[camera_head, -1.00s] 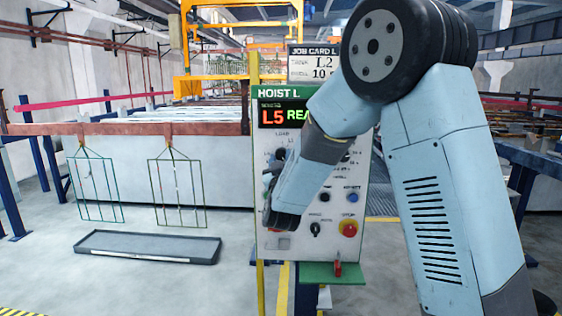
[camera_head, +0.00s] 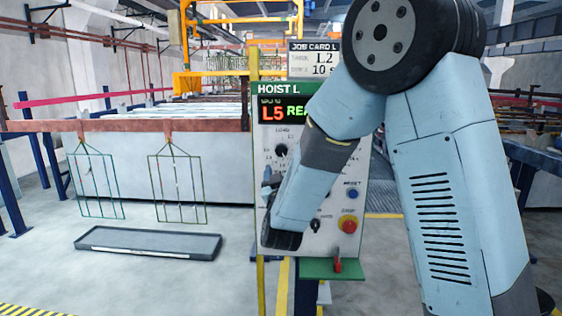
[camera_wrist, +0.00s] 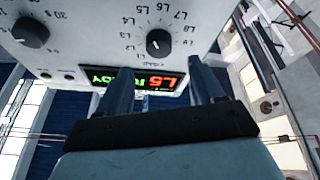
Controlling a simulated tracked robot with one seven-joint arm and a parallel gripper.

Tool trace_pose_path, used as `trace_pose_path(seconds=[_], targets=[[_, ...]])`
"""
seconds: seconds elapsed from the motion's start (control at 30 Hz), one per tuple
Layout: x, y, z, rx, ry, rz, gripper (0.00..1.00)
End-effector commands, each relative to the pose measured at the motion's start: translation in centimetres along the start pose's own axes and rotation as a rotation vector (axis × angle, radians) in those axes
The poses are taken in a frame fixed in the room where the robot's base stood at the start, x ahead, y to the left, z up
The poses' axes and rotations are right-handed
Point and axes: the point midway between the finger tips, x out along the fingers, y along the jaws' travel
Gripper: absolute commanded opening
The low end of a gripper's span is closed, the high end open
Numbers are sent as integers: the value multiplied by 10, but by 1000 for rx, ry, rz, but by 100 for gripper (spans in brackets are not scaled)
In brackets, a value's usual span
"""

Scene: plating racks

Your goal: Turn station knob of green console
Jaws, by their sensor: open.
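The green-labelled console, HOIST L (camera_head: 330,240), stands upright in front of me, a pale panel with a green header and a small green shelf below. Its display (camera_head: 270,112) reads L5 and the start of a word, partly hidden by my arm. The black station knob (camera_head: 281,150) sits below the display. In the wrist view the knob (camera_wrist: 159,42), ringed by L labels, appears upside down beyond my gripper (camera_wrist: 160,70). The fingers are apart with nothing between them and do not touch the knob. My forearm hides part of the panel in the head view.
Another knob (camera_wrist: 31,32) shows in the wrist view. A job card sign (camera_head: 313,60) stands above. Wire racks (camera_head: 178,190) hang left over a grey tray (camera_head: 148,243).

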Motion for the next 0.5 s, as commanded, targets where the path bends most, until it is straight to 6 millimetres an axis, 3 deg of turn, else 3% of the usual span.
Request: trace_pose_path(seconds=[0.2, 0.5], targets=[[-42, -1, 0, -1, -1, -3, 67], [-72, 0, 1, -1, 0, -1, 67]])
